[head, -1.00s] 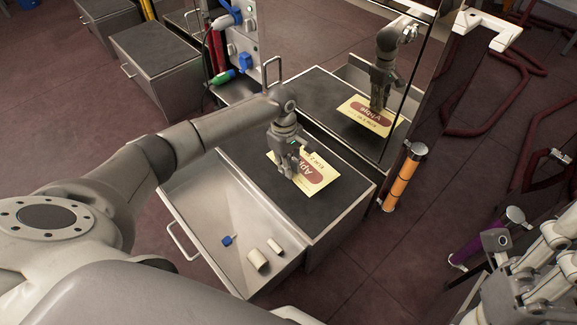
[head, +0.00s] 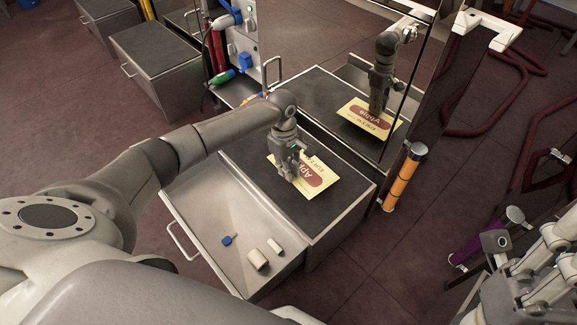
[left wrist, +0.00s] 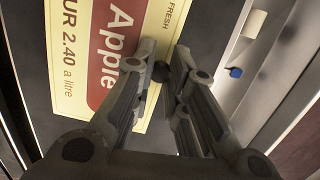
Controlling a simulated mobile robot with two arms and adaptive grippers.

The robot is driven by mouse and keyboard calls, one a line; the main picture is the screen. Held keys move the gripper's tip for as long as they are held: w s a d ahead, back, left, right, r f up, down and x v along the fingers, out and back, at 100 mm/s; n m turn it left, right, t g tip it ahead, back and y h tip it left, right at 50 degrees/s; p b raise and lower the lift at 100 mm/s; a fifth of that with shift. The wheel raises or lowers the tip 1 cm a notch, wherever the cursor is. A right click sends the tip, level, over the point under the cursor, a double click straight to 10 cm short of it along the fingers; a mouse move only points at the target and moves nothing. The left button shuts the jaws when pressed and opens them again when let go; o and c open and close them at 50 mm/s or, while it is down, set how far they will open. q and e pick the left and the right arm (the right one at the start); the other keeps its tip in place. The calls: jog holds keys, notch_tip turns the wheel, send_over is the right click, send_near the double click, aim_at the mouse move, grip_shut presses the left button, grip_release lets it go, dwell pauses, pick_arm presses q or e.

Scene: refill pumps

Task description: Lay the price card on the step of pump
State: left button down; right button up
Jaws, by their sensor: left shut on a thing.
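The price card (head: 318,178) is pale yellow with a dark red oval and the word "Apple" in part. It lies flat on or just above the dark top of the step (head: 255,190); I cannot tell whether it touches. My left gripper (head: 292,178) is shut on the card near its edge and covers part of it. The pump (head: 405,60) has a shiny front behind the step. My right gripper (head: 535,275) is at the lower right.
An open steel drawer (head: 205,205) juts out of the step, holding a blue item (head: 227,240) and two pale cylinders (head: 258,260). An orange cylinder (head: 404,180) stands right of the step. The pump's front mirrors the card and gripper. Another step (head: 155,50) stands further left.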

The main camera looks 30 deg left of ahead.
pick_arm(q)
jog(key=shift+f, duration=1)
jog(key=c, duration=1.4)
grip_release()
jog(key=shift+o, duration=0.2)
